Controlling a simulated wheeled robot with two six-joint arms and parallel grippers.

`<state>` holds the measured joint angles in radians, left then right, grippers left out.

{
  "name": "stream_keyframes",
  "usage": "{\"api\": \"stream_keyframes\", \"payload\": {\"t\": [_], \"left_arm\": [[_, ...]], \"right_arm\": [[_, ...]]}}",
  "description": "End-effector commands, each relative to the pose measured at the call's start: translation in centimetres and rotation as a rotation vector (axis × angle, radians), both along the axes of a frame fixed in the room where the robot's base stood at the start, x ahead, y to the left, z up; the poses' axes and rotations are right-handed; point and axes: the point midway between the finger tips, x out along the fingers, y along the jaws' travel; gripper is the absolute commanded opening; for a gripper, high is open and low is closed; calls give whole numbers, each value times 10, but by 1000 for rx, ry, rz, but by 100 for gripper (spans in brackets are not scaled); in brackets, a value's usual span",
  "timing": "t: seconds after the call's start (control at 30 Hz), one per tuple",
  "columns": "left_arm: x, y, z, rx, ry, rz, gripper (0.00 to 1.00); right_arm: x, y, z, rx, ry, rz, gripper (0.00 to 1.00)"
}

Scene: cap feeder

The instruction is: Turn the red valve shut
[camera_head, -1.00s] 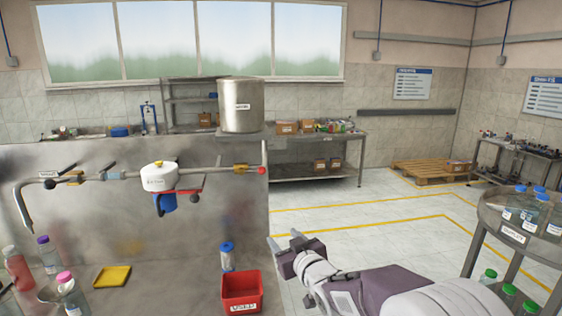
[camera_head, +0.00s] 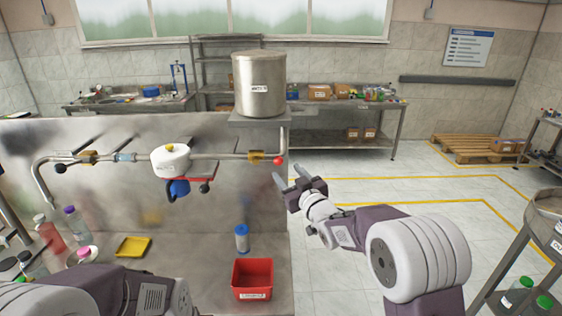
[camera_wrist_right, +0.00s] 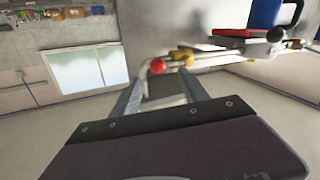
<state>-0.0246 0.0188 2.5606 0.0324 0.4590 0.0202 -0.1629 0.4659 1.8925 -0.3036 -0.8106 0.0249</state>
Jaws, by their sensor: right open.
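A pipe (camera_head: 215,156) runs along the steel back panel. Near its right end is a yellow-bodied valve (camera_head: 256,157) with a red ball knob (camera_head: 278,160). A flat red part (camera_head: 202,179) sits under the white round housing (camera_head: 170,160), by a blue cup. My right gripper (camera_head: 289,176) is open and empty, just right of and below the red knob in the head view. In the right wrist view the red knob (camera_wrist_right: 157,66) appears between and beyond the fingertips (camera_wrist_right: 160,82), with no visible contact. My left gripper is out of view.
A red bin (camera_head: 252,279), a blue-capped bottle (camera_head: 242,239) and a yellow sponge-like block (camera_head: 133,247) are on the counter. Bottles stand at its left. A steel pot (camera_head: 259,85) stands above the pipe's right end.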

Motion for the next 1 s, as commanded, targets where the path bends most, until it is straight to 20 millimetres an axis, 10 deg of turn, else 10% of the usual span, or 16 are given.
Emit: {"api": "stream_keyframes", "payload": {"t": [0.3,0.63,0.83,1.0], "left_arm": [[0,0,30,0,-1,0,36],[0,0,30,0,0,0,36],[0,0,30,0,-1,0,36],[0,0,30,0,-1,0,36]], "right_arm": [[51,21,3,0,0,0,52],[56,22,1,1,0,0,52],[56,22,1,1,-1,-2,0],[56,22,2,2,-2,-1,0]]}}
